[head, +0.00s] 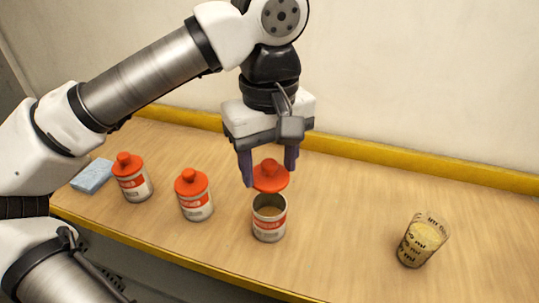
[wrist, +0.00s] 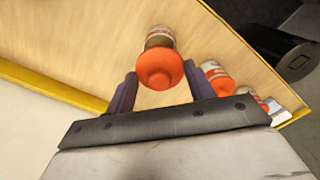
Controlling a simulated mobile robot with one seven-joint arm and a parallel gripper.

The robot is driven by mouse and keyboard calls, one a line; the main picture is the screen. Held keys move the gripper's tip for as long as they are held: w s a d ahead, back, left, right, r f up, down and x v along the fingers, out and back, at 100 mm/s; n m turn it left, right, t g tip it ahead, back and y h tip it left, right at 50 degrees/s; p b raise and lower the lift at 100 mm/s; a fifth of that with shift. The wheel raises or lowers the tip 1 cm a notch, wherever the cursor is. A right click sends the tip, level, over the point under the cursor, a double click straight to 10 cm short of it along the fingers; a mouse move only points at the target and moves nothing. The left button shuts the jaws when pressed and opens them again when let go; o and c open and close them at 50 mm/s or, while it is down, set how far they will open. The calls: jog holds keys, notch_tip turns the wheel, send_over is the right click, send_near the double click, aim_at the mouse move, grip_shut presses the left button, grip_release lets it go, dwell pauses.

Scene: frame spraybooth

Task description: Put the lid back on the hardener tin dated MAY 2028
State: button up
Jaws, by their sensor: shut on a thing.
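My gripper (head: 269,172) is shut on an orange-red lid (head: 270,178) with a round knob. It holds the lid just above and behind the mouth of an open tin (head: 269,224), apart from it. The tin is white with a red band, stands upright on the bench, and shows tan contents inside. In the wrist view the lid (wrist: 160,68) lies between the two fingers (wrist: 160,90) and covers part of the open tin (wrist: 159,36). The date on the tin is too small to read.
Two similar tins with orange-red lids, the middle one (head: 195,200) and the far left one (head: 133,183), stand left of the open tin. A light-blue block (head: 92,175) lies at the far left. A clear measuring cup (head: 420,245) of yellowish liquid stands right. A yellow rail (head: 390,168) edges the wall.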

jog(key=shift+f+b, duration=2)
jog(key=shift+f, duration=0.85)
jog(key=shift+f+b, duration=0.15)
jog(key=shift+b, duration=0.3)
dwell(0.4)
jog(key=o, duration=1)
jog(key=shift+o, duration=0.4)
jog(key=o, duration=0.4)
